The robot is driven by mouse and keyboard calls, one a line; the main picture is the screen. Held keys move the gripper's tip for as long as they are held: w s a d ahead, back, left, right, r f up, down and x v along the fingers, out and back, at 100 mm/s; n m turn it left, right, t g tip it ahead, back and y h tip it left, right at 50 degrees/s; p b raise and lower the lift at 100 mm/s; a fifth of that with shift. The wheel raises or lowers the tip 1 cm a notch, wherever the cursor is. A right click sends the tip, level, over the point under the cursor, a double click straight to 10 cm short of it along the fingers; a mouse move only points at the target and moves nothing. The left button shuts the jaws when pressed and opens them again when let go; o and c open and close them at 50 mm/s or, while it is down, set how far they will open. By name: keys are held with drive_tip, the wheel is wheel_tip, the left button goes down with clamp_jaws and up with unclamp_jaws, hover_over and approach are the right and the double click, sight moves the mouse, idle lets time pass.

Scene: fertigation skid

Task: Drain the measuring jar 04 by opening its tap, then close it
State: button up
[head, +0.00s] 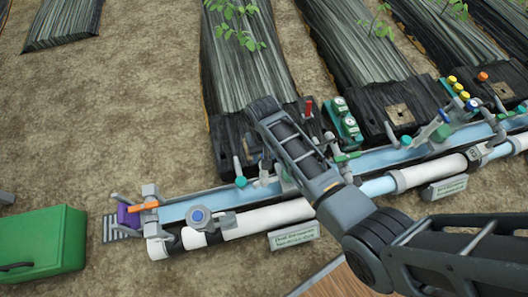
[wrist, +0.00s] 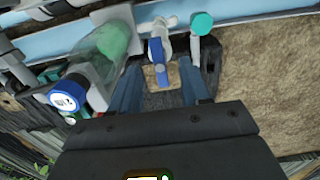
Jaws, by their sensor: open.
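In the wrist view my gripper (wrist: 160,88) is open, with one finger on each side of a tap with a blue lever (wrist: 158,52). I cannot tell whether either finger touches the lever. Left of it is a clear jar (wrist: 90,45) with green inside, lying slanted in the picture. No number is readable on it, so I cannot tell whether it is jar 04. In the head view my forearm hides the gripper, the blue lever and this jar.
A teal-knobbed tap (wrist: 201,25) stands close right of the blue lever; a blue-rimmed dial (wrist: 68,97) is at lower left. In the head view a long pipe run (head: 265,222) crosses below my arm. A green box (head: 45,242) stands at lower left; bare soil lies around it.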

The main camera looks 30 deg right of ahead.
drive_tip(key=shift+f+b, duration=1.15)
drive_tip(key=shift+f, duration=0.9)
drive_tip(key=shift+c, duration=0.4)
clamp_jaws()
